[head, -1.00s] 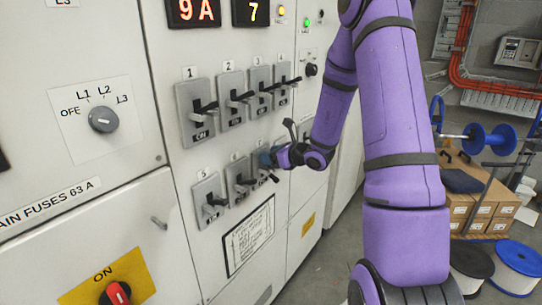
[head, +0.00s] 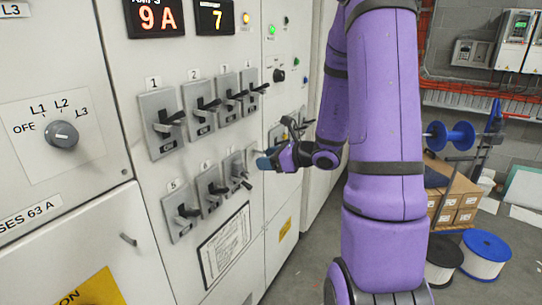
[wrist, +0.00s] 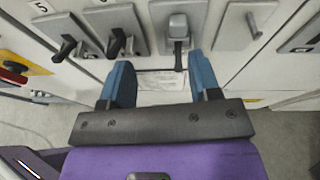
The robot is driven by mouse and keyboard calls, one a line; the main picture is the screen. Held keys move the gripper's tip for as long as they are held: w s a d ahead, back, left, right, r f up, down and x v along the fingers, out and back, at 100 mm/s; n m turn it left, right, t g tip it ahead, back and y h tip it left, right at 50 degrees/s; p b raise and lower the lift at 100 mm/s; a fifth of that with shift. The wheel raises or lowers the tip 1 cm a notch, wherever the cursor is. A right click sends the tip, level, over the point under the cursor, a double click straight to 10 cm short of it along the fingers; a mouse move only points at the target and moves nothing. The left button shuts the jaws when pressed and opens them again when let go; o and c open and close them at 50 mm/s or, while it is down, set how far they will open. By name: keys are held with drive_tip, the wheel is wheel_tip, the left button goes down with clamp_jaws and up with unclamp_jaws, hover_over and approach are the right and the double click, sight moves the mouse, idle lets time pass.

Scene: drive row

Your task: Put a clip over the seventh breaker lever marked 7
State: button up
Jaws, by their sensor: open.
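The seventh breaker lever (head: 238,170) is third in the lower row, on its grey plate. In the wrist view a light grey block, apparently the clip (wrist: 178,26), sits over that lever, whose dark end (wrist: 179,58) sticks out below it. The neighbouring levers have no such block. My gripper (head: 264,163) is open and empty, a little off the panel beside the seventh lever. In the wrist view its two blue fingertips (wrist: 160,72) stand apart, to either side of the lever's end. The label 7 is not readable.
Levers 5 (head: 186,211) and 6 (head: 214,188) stand to its left. The upper row of levers (head: 204,106) is above. A fourth lower plate (wrist: 248,22) with a short grey pin is to the right in the wrist view. The floor (head: 335,225) beside the cabinet is clear.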

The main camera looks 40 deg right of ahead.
drive_tip(key=s+a+r+n+g+y, duration=0.2)
drive_tip(key=s+a+r+n+g, duration=0.25)
drive_tip(key=a+n, duration=0.4)
drive_tip(key=s+a+r+n+g+y, duration=0.1)
drive_tip(key=s+a+r+n+g, duration=0.35)
drive_tip(key=a+n, duration=0.4)
drive_tip(key=s+r+n+h, duration=0.4)
drive_tip(key=s+n, duration=0.2)
drive_tip(key=s, duration=0.1)
drive_tip(key=s+r+n+t+h, duration=0.1)
drive_tip(key=s+r+n+h, duration=0.2)
drive_tip(key=s+n, duration=0.4)
drive_tip(key=shift+s+a+r+n+h, duration=0.15)
drive_tip(key=shift+s+r+n+h, duration=0.15)
drive_tip(key=shift+h, duration=0.6)
